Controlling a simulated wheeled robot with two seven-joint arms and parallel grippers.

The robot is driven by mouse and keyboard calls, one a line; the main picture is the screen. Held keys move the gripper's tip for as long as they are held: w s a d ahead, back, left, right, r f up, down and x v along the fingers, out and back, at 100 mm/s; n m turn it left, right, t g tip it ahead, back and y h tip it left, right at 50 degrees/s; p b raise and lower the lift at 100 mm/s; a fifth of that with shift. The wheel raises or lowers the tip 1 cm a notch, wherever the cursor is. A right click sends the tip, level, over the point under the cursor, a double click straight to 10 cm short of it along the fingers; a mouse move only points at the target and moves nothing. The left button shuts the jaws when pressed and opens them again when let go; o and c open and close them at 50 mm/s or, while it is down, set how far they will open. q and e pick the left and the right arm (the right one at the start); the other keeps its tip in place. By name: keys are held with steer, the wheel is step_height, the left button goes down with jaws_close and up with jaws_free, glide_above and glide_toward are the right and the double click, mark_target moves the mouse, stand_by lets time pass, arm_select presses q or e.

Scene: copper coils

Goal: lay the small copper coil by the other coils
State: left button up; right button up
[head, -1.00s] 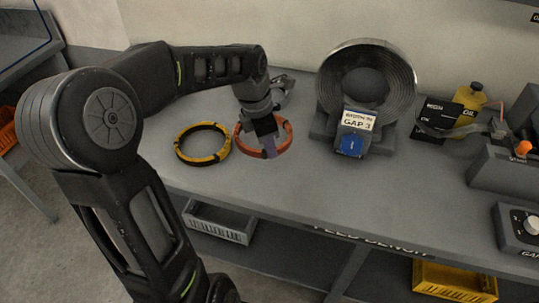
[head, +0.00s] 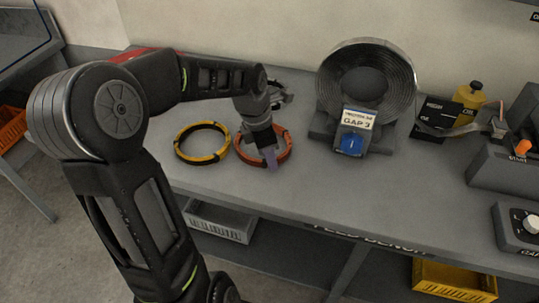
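The small copper coil (head: 287,156), an orange ring with dark bands, is in the middle of the bench at the tips of my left gripper (head: 271,161). The fingers point down and grip the near part of its rim; the wrist covers part of the ring. I cannot tell whether the coil touches the bench or hangs just above it. A yellow coil (head: 181,151) with dark bands lies flat just to its left, with a narrow gap between them. A large grey strip coil (head: 398,82) stands upright in a holder to the right. My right gripper is not in view.
A yellow oil bottle (head: 469,98), a black box and control boxes fill the right side. The front middle of the bench (head: 330,190) is clear. Bins sit below.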

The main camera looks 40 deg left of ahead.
arm_select(q)
steer(key=shift+r, duration=0.15)
step_height(320, 180, up, 12)
steer(key=s+a, duration=0.1)
steer(key=s, duration=0.1)
steer(key=shift+a+f, duration=0.2)
stand_by(0.9)
